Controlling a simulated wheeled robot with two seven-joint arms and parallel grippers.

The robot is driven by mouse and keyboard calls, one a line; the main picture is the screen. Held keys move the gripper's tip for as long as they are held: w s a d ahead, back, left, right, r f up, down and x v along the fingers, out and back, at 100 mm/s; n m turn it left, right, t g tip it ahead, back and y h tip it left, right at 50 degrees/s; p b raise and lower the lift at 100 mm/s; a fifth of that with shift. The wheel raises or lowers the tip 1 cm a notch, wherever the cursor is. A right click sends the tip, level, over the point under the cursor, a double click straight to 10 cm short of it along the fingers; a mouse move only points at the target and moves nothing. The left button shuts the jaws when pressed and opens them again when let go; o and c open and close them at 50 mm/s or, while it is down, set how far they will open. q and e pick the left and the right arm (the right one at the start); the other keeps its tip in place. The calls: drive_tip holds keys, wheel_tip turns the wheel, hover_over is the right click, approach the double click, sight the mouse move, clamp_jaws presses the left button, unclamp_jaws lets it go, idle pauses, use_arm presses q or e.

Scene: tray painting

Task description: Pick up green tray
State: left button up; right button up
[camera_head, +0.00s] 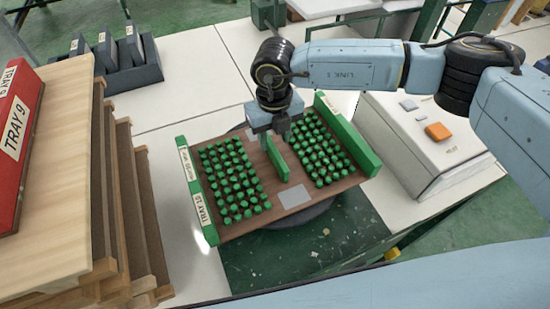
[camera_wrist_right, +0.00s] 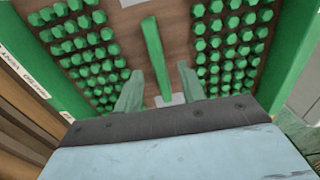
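The green tray (camera_head: 355,148) has a brown base, green side walls, rows of green pegs on both halves and a raised green centre bar (camera_head: 275,158). Its left wall carries a label that seems to read TRAY 10. It sits over a dark round support. My right gripper (camera_head: 272,136) is over the tray's middle, at the far end of the bar. In the right wrist view, its two fingers (camera_wrist_right: 158,88) are apart, with the green bar (camera_wrist_right: 154,52) showing between them. I cannot tell whether they touch it. My left gripper is not in view.
A red tray labelled TRAY 9 (camera_head: 16,130) lies on a wooden stack (camera_head: 60,170) at the left. A dark rack (camera_head: 130,75) stands at the back left. A white control box with an orange button (camera_head: 438,131) is to the right. White table (camera_head: 200,62) is clear behind.

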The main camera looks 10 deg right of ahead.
sight(275, 150)
drive_tip(key=f, duration=0.5)
drive_tip(key=shift+s+f, duration=0.15)
drive_tip(key=shift+s, duration=0.25)
clamp_jaws()
drive_tip(key=shift+w, duration=0.1)
idle(0.9)
